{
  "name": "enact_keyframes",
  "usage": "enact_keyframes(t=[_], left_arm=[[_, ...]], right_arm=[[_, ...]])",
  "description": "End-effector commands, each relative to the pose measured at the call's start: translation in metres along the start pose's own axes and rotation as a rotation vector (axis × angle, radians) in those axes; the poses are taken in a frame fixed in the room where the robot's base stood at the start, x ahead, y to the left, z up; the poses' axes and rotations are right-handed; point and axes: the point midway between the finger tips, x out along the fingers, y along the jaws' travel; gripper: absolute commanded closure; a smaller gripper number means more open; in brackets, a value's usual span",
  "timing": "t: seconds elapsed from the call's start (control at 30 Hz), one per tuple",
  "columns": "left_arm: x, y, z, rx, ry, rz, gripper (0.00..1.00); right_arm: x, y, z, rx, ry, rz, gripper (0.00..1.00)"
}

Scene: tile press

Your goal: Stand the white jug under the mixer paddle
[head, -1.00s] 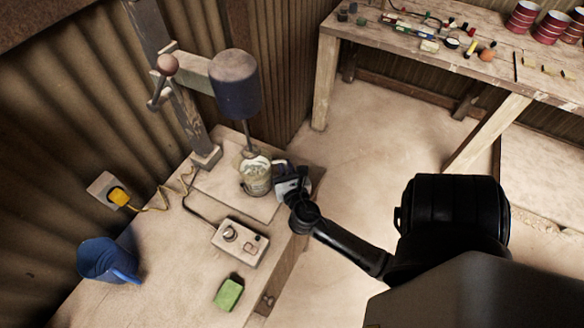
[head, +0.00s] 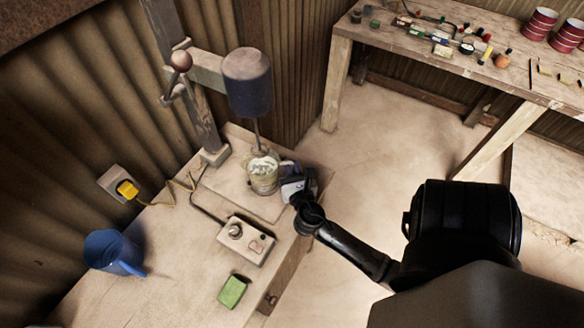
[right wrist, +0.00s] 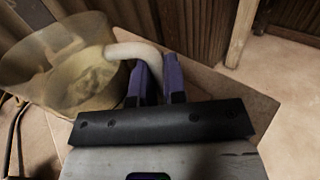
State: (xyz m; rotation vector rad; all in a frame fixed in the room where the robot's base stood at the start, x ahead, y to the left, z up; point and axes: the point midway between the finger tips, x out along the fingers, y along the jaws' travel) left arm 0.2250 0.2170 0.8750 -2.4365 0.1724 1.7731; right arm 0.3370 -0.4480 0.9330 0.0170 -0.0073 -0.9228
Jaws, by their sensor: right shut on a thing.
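The white jug (head: 263,180), pale and see-through with whitish contents, stands upright on the board under the mixer. It also shows in the right wrist view (right wrist: 45,75), with its white handle (right wrist: 135,52) curving to the right. The mixer paddle (head: 257,135) hangs from the dark motor head (head: 247,83), and its lower end reaches down to the jug's mouth; the tip is hidden. My right gripper (head: 285,177) is at the jug's right side. In the right wrist view, its purple fingers (right wrist: 158,80) are shut on the handle. My left gripper is not in view.
A control box (head: 246,240) with a cable sits in front of the board. A second bench (head: 400,45) is at the back right.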

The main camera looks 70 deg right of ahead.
Motion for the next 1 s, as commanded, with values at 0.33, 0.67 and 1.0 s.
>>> enact_keyframes(t=[0.33, 0.67, 1.0], left_arm=[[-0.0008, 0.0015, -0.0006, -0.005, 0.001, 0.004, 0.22], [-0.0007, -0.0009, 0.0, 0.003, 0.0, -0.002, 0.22], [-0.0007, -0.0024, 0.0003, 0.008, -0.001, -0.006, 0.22]], right_arm=[[0.0005, 0.0, -0.0013, 0.001, -0.002, 0.0, 1.0], [0.0003, 0.0, -0.002, 0.0, 0.0, 0.0, 0.61], [-0.0027, -0.0004, -0.0033, -0.002, 0.003, 0.001, 0.58]])
